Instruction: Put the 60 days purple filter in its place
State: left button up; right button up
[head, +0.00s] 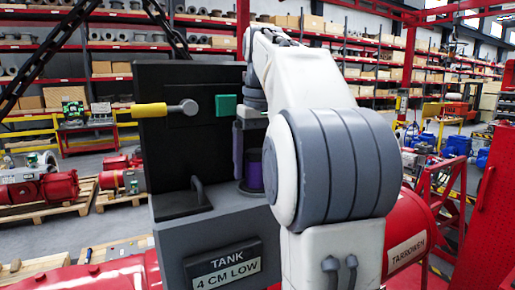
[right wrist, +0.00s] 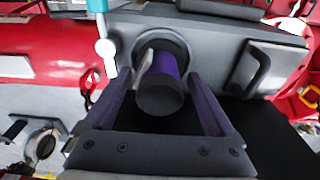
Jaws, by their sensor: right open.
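The purple filter (right wrist: 167,68), with a black end cap, stands in a round dark seat (right wrist: 182,47) on the grey tank unit (head: 225,225). In the head view the filter (head: 254,172) is partly hidden by my right arm. My right gripper (right wrist: 159,77) is open, with its two dark purple fingers on either side of the filter. Gaps show between the fingers and the filter, so it is not gripped. In the head view one finger (head: 238,150) shows beside the filter. No 60 days marking is readable. My left gripper is not in view.
A black panel (head: 165,160) rises behind the seat, with a yellow-handled lever (head: 150,110) and a green block (head: 226,105). A black handle (head: 199,192) stands left of the filter. The sign (head: 225,268) reads "TANK 4 CM LOW". Red tanks lie at both sides.

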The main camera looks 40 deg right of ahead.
jog(key=r, duration=0.4)
jog(key=r+p, duration=0.1)
jog(key=r, duration=0.1)
jog(key=shift+s+r, duration=0.1)
jog(key=shift+s, duration=0.25)
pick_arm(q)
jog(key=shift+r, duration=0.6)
pick_arm(e)
jog(key=shift+a, duration=0.1)
